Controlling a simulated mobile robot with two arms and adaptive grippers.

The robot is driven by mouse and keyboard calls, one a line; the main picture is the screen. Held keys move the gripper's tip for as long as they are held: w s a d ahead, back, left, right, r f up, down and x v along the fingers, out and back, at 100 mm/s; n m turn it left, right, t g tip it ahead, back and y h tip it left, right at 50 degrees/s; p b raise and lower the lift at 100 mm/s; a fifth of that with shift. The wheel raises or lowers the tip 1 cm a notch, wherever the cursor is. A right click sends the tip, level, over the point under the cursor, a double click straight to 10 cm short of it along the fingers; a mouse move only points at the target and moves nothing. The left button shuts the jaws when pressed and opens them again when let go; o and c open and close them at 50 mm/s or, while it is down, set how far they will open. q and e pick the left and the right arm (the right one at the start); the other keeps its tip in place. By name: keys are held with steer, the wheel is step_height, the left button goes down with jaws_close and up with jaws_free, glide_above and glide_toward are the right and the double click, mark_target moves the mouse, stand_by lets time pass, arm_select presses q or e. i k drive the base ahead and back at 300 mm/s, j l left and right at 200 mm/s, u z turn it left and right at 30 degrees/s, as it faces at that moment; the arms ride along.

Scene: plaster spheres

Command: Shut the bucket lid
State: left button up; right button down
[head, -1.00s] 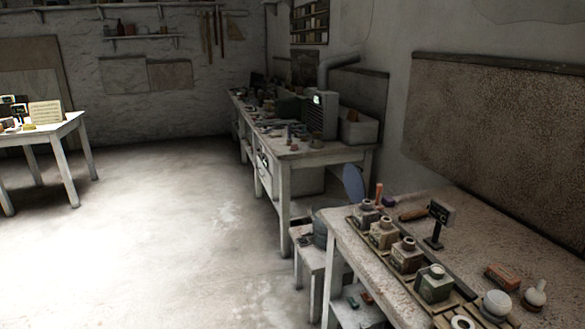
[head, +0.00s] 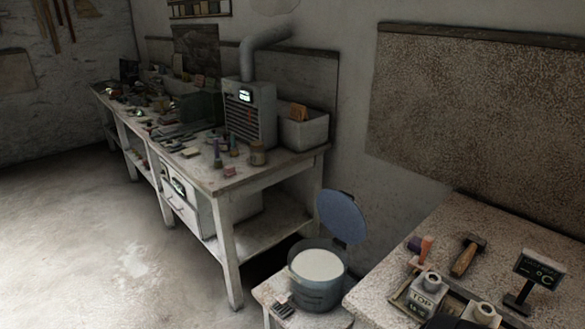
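A grey-blue bucket (head: 318,286) stands on a low white stool between the two workbenches in the head view. It holds white material (head: 318,265) close to its rim. Its round blue-grey lid (head: 342,217) stands open, tilted up at the back right side of the bucket. Neither of my grippers shows in the head view.
The stool (head: 268,292) also bears a small dark object (head: 283,305). A long cluttered bench (head: 235,180) runs behind. The floor at left is clear.

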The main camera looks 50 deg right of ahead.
mark_target(339, 214)
steer(key=i+z, duration=0.1)
steer(key=i, duration=0.5)
steer(key=i+z, duration=0.15)
steer(key=i, duration=0.4)
steer(key=i+j+z, duration=0.1)
steer(key=i, duration=0.5)
steer(key=i+z, duration=0.25)
steer(key=z, duration=0.25)
steer(key=i+j+z, duration=0.1)
steer(key=i+z, duration=0.15)
steer(key=z, duration=0.2)
steer(key=i+j+z, duration=0.15)
steer(key=z, duration=0.35)
steer(key=i+j, duration=0.05)
steer(key=i, duration=0.05)
